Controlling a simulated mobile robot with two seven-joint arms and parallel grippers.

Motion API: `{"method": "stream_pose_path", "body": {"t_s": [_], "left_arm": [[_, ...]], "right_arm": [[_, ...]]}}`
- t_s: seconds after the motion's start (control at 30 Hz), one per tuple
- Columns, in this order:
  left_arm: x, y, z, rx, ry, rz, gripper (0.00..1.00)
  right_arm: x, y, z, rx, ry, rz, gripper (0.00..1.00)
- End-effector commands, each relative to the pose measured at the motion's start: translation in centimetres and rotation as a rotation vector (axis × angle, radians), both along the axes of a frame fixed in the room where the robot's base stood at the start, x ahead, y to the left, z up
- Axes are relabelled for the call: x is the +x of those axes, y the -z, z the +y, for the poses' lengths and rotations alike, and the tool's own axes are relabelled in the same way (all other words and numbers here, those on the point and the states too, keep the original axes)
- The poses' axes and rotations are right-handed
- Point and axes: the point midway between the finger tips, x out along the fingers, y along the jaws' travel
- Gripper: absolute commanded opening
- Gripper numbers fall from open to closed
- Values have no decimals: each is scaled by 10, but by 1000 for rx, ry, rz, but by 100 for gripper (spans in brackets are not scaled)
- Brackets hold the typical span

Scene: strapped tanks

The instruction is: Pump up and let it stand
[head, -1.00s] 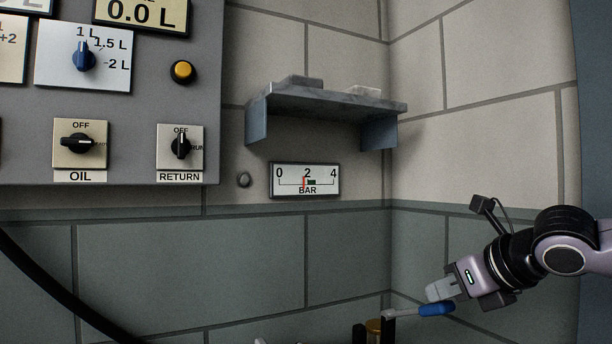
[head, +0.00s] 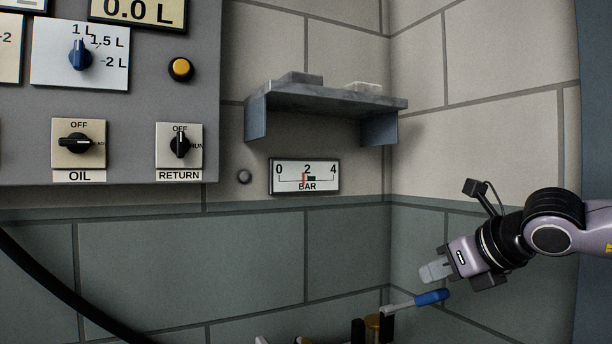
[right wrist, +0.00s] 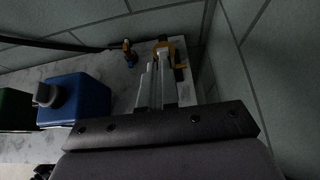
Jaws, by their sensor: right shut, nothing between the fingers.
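The pump lever has a grey shaft and a blue handle (head: 432,297), low right in the head view, tilted slightly upward. Its brass-coloured pump body (head: 373,326) is cut off by the bottom edge. My right gripper (head: 432,272) is shut and empty, just above the blue handle with a small visible gap. Its fingers (right wrist: 156,80) also show in the right wrist view, in front of yellow pump parts (right wrist: 166,48). The bar gauge (head: 305,176) has its red needle close to 2, at the left end of a dark green band. My left gripper is not in view.
A control panel (head: 130,110) holds the OIL knob (head: 78,142), RETURN knob (head: 180,145) and a yellow button (head: 180,69). A shelf (head: 330,98) juts from the wall. A blue tank (right wrist: 75,98) and a green tank (right wrist: 14,108) stand left in the wrist view.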

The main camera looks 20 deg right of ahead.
Motion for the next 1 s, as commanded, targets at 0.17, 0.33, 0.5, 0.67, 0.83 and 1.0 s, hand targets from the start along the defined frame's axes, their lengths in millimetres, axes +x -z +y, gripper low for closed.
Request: {"method": "stream_pose_path", "body": {"t_s": [0.17, 0.33, 0.5, 0.67, 0.83, 1.0], "left_arm": [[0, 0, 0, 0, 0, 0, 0], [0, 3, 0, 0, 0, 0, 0], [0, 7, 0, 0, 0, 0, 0], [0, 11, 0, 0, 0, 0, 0], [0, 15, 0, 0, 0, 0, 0], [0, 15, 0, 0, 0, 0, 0]], "right_arm": [[-2, -5, 0, 0, 0, -2, 0], [-16, -13, -1, 3, -1, -5, 0], [-31, -22, -3, 3, 0, -4, 0], [-44, -30, -4, 1, -1, -5, 0], [-56, -37, -5, 1, -1, -2, 0], [-58, -39, -5, 0, -1, 1, 0]]}}
